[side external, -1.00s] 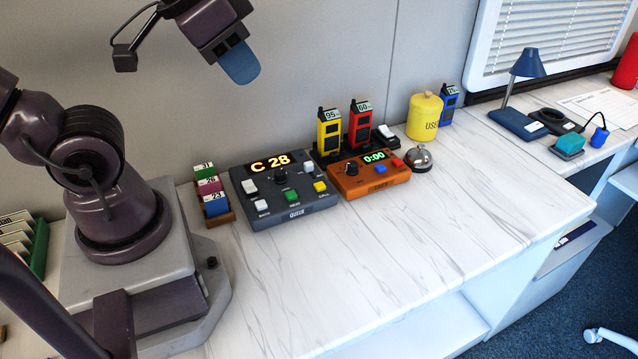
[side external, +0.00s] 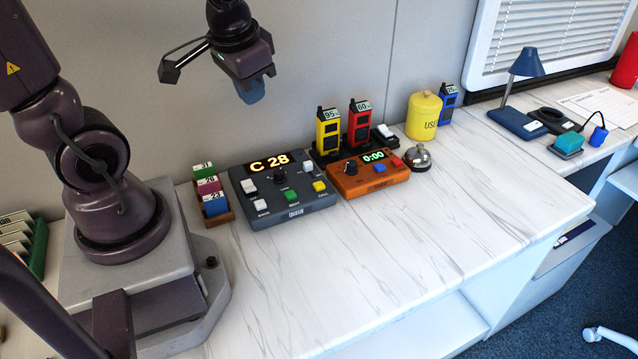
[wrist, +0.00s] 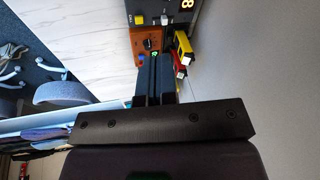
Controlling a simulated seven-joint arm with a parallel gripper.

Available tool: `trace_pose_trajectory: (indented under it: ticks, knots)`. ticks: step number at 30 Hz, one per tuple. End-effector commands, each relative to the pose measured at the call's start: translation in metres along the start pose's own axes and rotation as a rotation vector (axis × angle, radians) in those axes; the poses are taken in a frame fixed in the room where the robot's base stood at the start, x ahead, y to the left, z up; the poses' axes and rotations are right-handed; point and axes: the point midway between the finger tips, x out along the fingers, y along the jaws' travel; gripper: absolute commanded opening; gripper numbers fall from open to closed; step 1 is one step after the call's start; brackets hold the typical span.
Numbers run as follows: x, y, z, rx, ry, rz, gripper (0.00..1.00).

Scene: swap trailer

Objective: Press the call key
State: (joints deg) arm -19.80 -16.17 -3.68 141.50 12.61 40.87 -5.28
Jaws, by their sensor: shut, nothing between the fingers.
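The dark grey queue console (side external: 300,212) stands on the counter with a lit display reading C 28. Its front row has a white key, a green key (side external: 292,196) and a yellow key (side external: 319,186); the small label by the yellow one looks like CALL. The yellow key also shows in the wrist view (wrist: 138,20), near the top edge. My gripper (side external: 252,93) is shut and empty, with blue-grey fingertips pointing down. It hangs well above the console, towards the wall, touching nothing. In the wrist view its fingers (wrist: 153,75) cover part of the orange console.
The orange timer console (side external: 372,188) stands right of the queue console. Behind it are a yellow pager (side external: 328,132) and a red pager (side external: 358,125). A bell (side external: 418,160) and a yellow canister (side external: 424,117) stand further right. A tray of numbered tags (side external: 226,217) is on the left. The front counter is clear.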

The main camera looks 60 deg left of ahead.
Motion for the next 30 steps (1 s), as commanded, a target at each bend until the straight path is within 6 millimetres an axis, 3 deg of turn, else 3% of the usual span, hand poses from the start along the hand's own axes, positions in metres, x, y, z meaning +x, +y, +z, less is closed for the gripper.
trace_pose_trajectory:
  ticks: [3, 9, 15, 18, 22, 30]
  knots:
    - [0.037, -0.022, -0.012, -0.040, -0.006, -0.053, 0.00]
    - [0.100, -0.042, -0.032, -0.098, 0.067, -0.041, 0.00]
    - [0.154, -0.026, -0.051, -0.175, 0.204, 0.165, 0.00]
    - [0.163, -0.004, -0.063, -0.212, 0.272, 0.316, 0.00]
    - [0.153, 0.022, -0.079, -0.243, 0.345, 0.489, 0.00]
    - [0.137, 0.037, -0.090, -0.334, 0.379, 0.631, 0.00]
